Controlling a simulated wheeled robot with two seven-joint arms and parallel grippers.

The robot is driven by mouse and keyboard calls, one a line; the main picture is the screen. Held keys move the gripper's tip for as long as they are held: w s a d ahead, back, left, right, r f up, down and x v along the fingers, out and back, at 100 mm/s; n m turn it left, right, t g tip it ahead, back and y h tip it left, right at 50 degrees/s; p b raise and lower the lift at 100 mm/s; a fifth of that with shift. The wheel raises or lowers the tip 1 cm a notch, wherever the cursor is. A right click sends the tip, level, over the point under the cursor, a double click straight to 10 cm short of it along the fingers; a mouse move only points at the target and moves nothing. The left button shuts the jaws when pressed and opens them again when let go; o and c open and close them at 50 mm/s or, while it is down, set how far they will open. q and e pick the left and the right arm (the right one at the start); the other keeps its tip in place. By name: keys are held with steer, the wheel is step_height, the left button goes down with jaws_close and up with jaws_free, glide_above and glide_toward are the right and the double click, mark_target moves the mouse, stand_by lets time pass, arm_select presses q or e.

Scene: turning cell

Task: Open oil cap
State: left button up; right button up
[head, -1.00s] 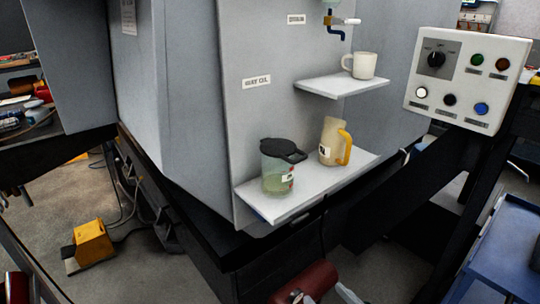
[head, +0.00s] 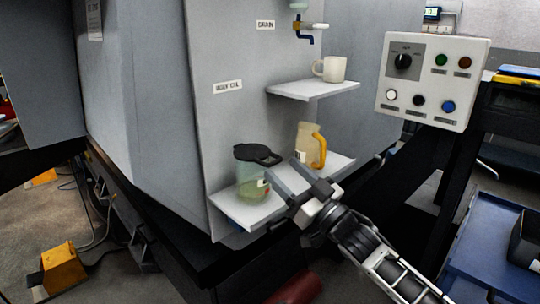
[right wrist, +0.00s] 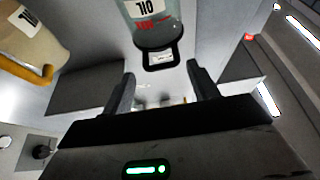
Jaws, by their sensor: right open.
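A clear greenish oil container (head: 250,188) stands on the lower white shelf, under a label on the grey panel. Its black oil cap (head: 252,153) is on top, with a loop-shaped tab pointing right. In the right wrist view the container (right wrist: 150,22) is at the top centre, and the cap's black loop tab (right wrist: 161,67) lies ahead, between the finger directions. My right gripper (head: 281,170) is open and empty, just right of the container, with its fingers pointing towards it. It seems apart from the cap. My left gripper is not in view.
A beige jug with a yellow handle (head: 308,146) stands close behind my right gripper on the lower shelf (head: 240,209). A white mug (head: 331,69) is on the upper shelf (head: 310,88). A control panel (head: 432,80) is at the right, above a blue cart (head: 490,240).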

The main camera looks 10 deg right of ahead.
mark_target(256, 154)
steer(key=x, duration=0.5)
steer(key=shift+w+a, duration=0.2)
steer(key=shift+w, duration=0.15)
